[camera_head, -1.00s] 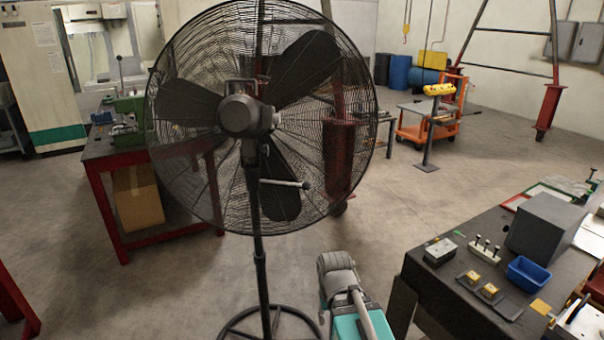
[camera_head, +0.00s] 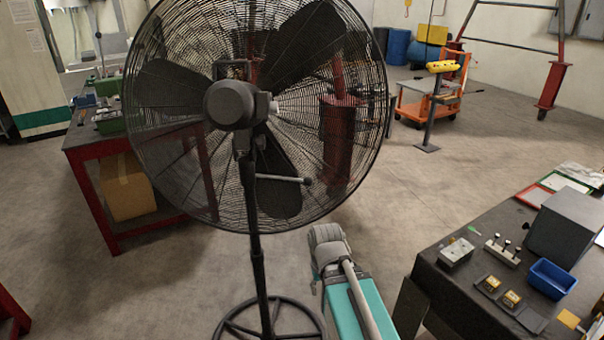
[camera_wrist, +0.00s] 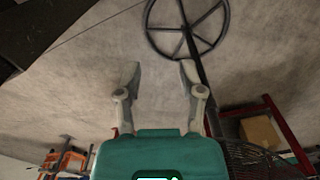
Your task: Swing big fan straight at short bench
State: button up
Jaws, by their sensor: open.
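The big fan (camera_head: 232,105) is a black pedestal fan with a round wire cage, standing upright left of centre in the head view. Its motor side faces me and a short lever sticks out below the motor. Its ring base (camera_wrist: 150,38) and pole also show in the wrist view. My gripper (camera_wrist: 158,72) is open and empty, with its fingers apart and the fan's base and pole beyond them. A red-framed bench (camera_head: 118,238) stands behind the fan to the left. A dark-topped bench (camera_head: 455,292) is at the right. I cannot tell which is the short bench.
A cardboard box (camera_head: 127,187) sits under the red-framed bench. A blue bin (camera_head: 552,278), a grey box (camera_head: 565,225) and small parts lie on the dark bench. An orange cart (camera_head: 412,108) and a yellow-topped stand (camera_head: 433,105) are farther back. The floor between is clear.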

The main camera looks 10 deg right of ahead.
jog(key=shift+a, duration=0.25)
jog(key=shift+w, duration=0.1)
notch_tip(320, 180, up, 32)
jog(key=n+p, duration=1.3)
jog(key=p, duration=1.9)
send_over(299, 175)
jog(key=s, duration=0.4)
jog(key=shift+w+a+r, duration=0.1)
jog(key=shift+a, duration=0.2)
notch_tip(299, 175, down, 14)
jog(key=b, duration=1.3)
jog(key=shift+a+r+b, duration=0.1)
jog(key=shift+b, duration=0.2)
